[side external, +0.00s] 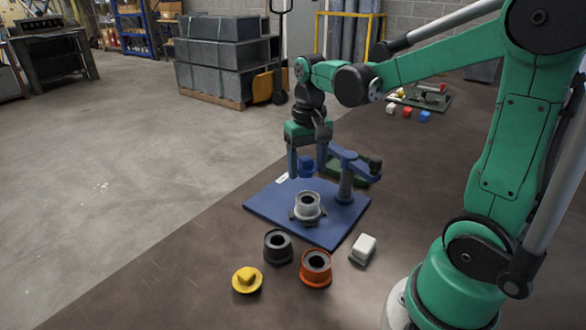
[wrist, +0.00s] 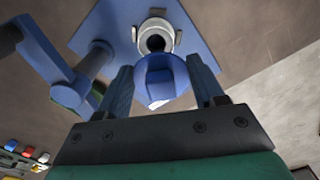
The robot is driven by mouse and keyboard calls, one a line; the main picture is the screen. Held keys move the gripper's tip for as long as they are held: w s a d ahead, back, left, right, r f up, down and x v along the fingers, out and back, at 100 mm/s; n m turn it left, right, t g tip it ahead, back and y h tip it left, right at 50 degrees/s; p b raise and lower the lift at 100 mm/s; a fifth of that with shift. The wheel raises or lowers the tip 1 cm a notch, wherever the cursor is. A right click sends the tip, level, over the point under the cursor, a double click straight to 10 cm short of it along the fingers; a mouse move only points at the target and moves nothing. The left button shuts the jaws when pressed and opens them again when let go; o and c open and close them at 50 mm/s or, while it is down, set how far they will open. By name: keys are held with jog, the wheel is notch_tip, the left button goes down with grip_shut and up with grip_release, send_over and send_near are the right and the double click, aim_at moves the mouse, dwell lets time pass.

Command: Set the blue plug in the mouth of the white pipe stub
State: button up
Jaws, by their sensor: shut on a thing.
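The blue plug (side external: 306,167) is held between the two blue fingers of my gripper (side external: 307,172), above the board. In the wrist view the plug (wrist: 160,80) sits between the fingertips (wrist: 159,66). The white pipe stub (side external: 308,207) stands upright on the blue board (side external: 272,208) with its dark round mouth facing up. In the side view the plug is above the stub, apart from it. In the wrist view the stub (wrist: 155,25) shows just beyond the plug, its mouth partly hidden by it.
A blue post with a side arm (side external: 346,175) stands on the board close right of my gripper. In front lie a black ring piece (side external: 278,247), an orange one (side external: 316,268), a yellow plug (side external: 247,279) and a white block (side external: 363,249). The floor to the left is clear.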

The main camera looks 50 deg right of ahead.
jog(key=shift+s+d+f, duration=0.2)
jog(key=shift+d+f, duration=0.05)
jog(key=shift+f, duration=2.55)
jog(key=o, duration=1.3)
jog(key=shift+r, duration=3.5)
